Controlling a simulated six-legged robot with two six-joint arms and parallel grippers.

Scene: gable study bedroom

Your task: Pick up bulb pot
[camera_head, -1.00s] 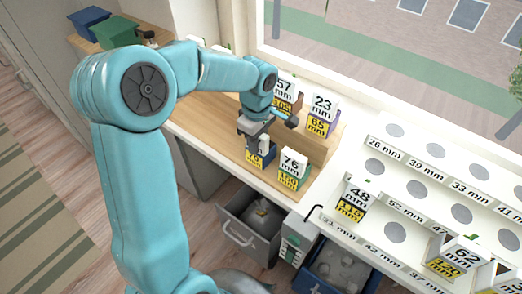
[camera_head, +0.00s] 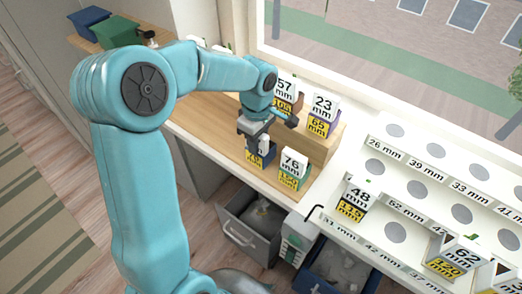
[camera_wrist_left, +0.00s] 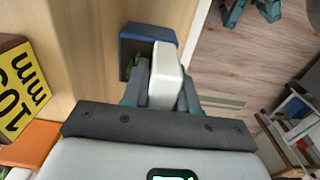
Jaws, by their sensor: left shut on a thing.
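The bulb pot (camera_head: 259,152) in my left gripper is small and blue with a yellow label, on the wooden stand's lower step, partly hidden by the gripper. My left gripper (camera_head: 256,132) reaches down over it. In the left wrist view the fingers (camera_wrist_left: 163,88) are shut on a white block-like part, with the blue pot (camera_wrist_left: 133,40) just beyond it. I cannot tell whether the pot is clear of the step. My right gripper is not in view.
A green pot marked 76 mm (camera_head: 294,168) stands close on the right. Pots marked 57 mm (camera_head: 284,94) and 23 mm (camera_head: 321,117) stand on the higher step behind. A white tiered rack (camera_head: 402,150) with round spots is at right. An open drawer (camera_head: 240,225) is below.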

